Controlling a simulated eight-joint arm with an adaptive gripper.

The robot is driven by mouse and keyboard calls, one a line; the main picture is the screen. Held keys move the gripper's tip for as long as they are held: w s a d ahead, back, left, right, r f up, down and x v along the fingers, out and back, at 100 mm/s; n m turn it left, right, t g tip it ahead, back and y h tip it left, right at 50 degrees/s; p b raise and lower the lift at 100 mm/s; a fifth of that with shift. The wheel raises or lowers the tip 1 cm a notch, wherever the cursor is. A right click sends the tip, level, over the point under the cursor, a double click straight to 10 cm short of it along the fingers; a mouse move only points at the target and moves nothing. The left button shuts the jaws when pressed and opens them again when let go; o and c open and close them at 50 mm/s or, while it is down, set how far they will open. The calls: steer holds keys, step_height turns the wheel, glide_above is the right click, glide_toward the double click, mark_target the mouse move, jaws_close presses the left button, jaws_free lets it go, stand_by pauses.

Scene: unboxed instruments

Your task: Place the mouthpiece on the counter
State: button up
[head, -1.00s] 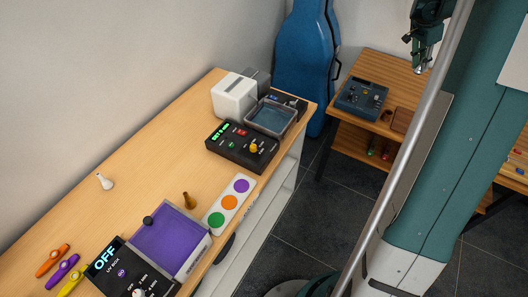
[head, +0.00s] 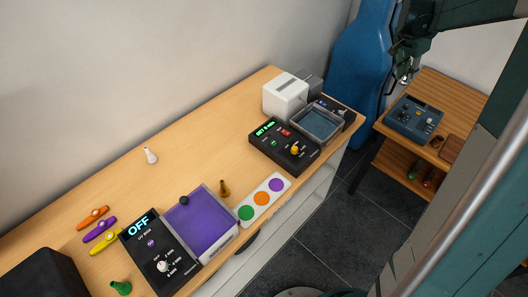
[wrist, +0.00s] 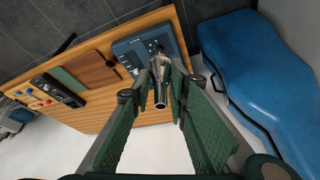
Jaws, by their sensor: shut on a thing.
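My gripper (head: 402,68) is shut on a silver metal mouthpiece (wrist: 162,92). In the wrist view the mouthpiece sits between the two green fingers (wrist: 162,78). In the head view its silver end (head: 405,80) shows small below the gripper, in the air in front of the blue case. The counter (head: 205,150) is the long light-wood top at left, apart from the gripper. A white mouthpiece (head: 151,156), a brown one (head: 224,188) and a green one (head: 121,288) stand on it.
The counter holds a purple-lidded UV box (head: 203,222), a three-dot strip (head: 264,199), a control box (head: 284,147), a white device (head: 285,97), a basin (head: 317,125) and kazoos (head: 100,231). A wooden side table (head: 455,100) and blue case (head: 358,75) stand right. The counter's back middle is clear.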

steer(key=s+a+n+t+y+p, duration=0.1)
steer(key=s+a+n, duration=0.25)
steer(key=a, duration=1.55)
steer(key=s+a+n+t+y+p, duration=0.1)
steer(key=s+a+n, duration=0.25)
steer(key=a, duration=1.55)
steer(key=s+a+f+n+y+p, duration=0.15)
steer(key=s+a+n, duration=0.45)
steer(key=s+a, duration=1.95)
steer(key=shift+t+y, duration=0.3)
steer(key=shift+y, duration=0.05)
steer(key=shift+a+f, duration=0.2)
steer(key=shift+f, duration=2.65)
steer(key=shift+f+b, duration=0.5)
steer(key=shift+f, duration=2.45)
